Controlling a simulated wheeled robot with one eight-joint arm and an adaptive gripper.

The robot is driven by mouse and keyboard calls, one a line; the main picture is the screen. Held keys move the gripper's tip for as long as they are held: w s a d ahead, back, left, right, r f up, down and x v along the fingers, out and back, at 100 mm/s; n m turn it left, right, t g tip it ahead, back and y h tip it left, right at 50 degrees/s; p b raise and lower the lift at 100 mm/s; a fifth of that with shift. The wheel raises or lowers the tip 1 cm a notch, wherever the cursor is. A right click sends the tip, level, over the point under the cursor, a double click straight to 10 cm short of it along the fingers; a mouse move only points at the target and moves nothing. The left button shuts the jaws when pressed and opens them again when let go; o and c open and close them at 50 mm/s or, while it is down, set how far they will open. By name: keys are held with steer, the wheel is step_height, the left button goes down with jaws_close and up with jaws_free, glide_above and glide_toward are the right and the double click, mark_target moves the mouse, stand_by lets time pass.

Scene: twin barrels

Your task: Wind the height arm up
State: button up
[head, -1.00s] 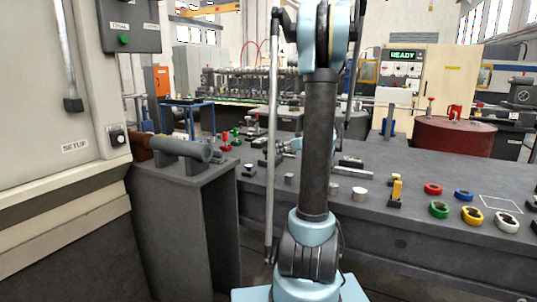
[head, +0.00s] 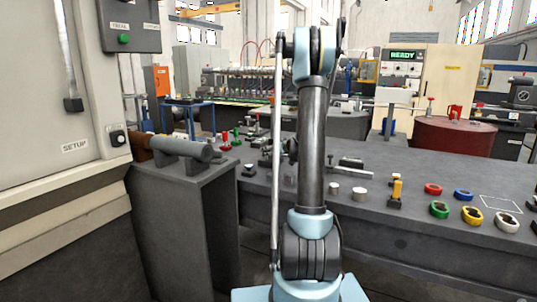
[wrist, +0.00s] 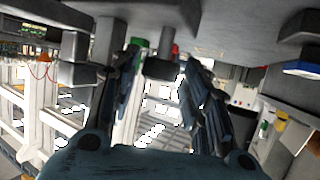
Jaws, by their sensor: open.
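My gripper (wrist: 161,62) is open in the wrist view, its two dark fingers apart. A dark block (wrist: 160,69) shows between the fingertips; I cannot tell its distance or whether they touch it. A red post (wrist: 168,42) and a green piece (wrist: 140,43) show just above it there. In the head view my arm hides most of the gripper over the bench (head: 420,213). Small dark fittings (head: 262,165) stand on the bench left of my arm. I cannot tell which fitting is the height arm.
A grey pedestal (head: 190,225) with a horizontal cylinder (head: 185,149) stands at the left. Coloured rings (head: 472,217) and a yellow-topped fitting (head: 396,190) are on the bench at right. A dark red drum (head: 452,137) stands behind. A grey post (wrist: 110,38) is beside the left finger.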

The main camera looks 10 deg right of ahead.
steer(key=shift+w+a+f, duration=0.15)
steer(key=shift+w, duration=0.15)
steer(key=c, duration=0.8)
steer(key=shift+s+a+m+t+h, duration=0.15)
steer(key=shift+m+t+h, duration=0.25)
steer(key=shift+m+h, duration=0.4)
steer(key=shift+a+m+t+h, duration=0.15)
steer(key=shift+m+t+h, duration=0.15)
steer(key=shift+m+h, duration=0.75)
steer(key=shift+f+m+h, duration=0.1)
steer(key=shift+m+h, duration=0.35)
steer(key=shift+h, duration=0.3)
steer(key=shift+m+h, duration=0.4)
